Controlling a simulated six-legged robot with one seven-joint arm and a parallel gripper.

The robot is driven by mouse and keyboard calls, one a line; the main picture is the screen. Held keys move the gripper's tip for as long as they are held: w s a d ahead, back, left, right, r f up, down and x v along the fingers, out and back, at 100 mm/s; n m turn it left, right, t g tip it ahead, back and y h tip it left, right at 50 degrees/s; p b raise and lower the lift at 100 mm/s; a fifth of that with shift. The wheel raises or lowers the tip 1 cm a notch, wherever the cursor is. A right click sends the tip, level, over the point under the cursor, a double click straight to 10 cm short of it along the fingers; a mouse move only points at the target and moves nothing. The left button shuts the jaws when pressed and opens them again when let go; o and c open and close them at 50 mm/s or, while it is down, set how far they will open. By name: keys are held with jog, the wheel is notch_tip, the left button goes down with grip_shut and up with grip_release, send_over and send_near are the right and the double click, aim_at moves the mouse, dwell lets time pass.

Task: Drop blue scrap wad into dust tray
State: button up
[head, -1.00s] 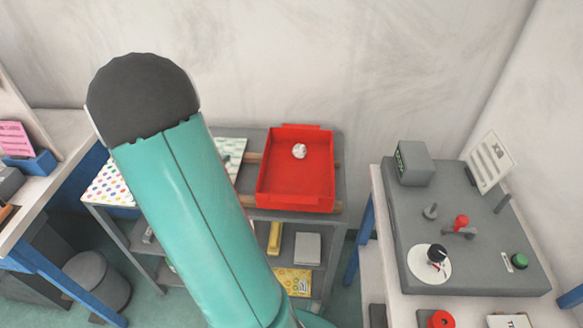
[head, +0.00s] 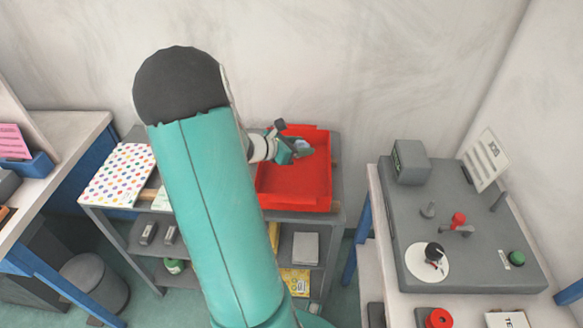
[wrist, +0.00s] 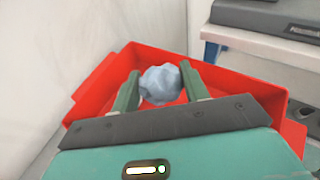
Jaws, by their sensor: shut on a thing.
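A pale blue crumpled wad (wrist: 160,85) sits between the two fingers of my gripper (wrist: 159,72) in the wrist view. The fingers are shut on it. In the head view my gripper (head: 298,149) is over the upper part of the red tray (head: 295,200), and the wad (head: 302,145) shows as a small pale patch at its tip. The tray's red floor and walls (wrist: 75,90) surround the wad in the wrist view. How high the wad is above the tray floor is hard to tell. The white wad seen earlier in the tray is hidden now.
The tray stands on a grey shelf unit (head: 340,170) against the wall. A dotted sheet (head: 122,172) lies to its left. A grey machine block (head: 465,245) on a white bench stands to the right, with a gap between.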

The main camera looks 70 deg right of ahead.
jog(key=shift+f, duration=2.05)
jog(key=o, duration=1)
jog(key=shift+w+a, duration=0.1)
jog(key=v, duration=1.3)
jog(key=shift+w+a+r, duration=0.1)
jog(key=shift+w+a, duration=0.1)
jog(key=shift+a, duration=0.05)
